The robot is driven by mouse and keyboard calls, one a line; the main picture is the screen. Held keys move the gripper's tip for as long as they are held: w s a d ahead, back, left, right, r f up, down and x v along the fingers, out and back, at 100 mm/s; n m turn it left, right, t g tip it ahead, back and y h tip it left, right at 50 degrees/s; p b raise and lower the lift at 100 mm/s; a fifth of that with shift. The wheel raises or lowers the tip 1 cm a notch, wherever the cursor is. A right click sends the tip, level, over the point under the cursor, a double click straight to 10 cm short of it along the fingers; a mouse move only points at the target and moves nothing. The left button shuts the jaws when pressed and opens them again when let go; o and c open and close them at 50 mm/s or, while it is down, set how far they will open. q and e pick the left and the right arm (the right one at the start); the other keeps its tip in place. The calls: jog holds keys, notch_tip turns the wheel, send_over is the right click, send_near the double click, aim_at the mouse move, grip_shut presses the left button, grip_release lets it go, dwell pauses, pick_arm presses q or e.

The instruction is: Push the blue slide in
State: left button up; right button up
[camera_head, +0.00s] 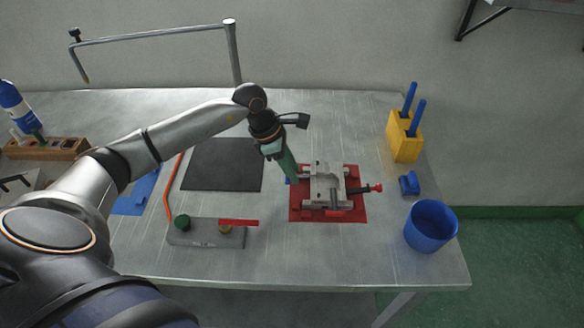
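A grey metal mould fixture (326,186) sits on a red mat (357,212) right of the table's middle. A small bit of blue (288,181) shows at the fixture's left side, right by my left fingertips; it looks like the blue slide, mostly hidden. My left gripper (293,178) points down at the fixture's left edge. Its green fingers show as one narrow bar, so I cannot tell whether they are apart or whether they touch the blue part. A red-tipped screw (375,188) sticks out of the fixture's right side. My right gripper is not in view.
A yellow block with blue-handled tools (405,138), a small blue part (409,184) and a blue cup (431,226) stand on the right. A grey unit with knobs (205,233) is front left, before a black mat (222,165).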

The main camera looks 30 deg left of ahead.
pick_arm(q)
grip_shut()
dwell(1.1)
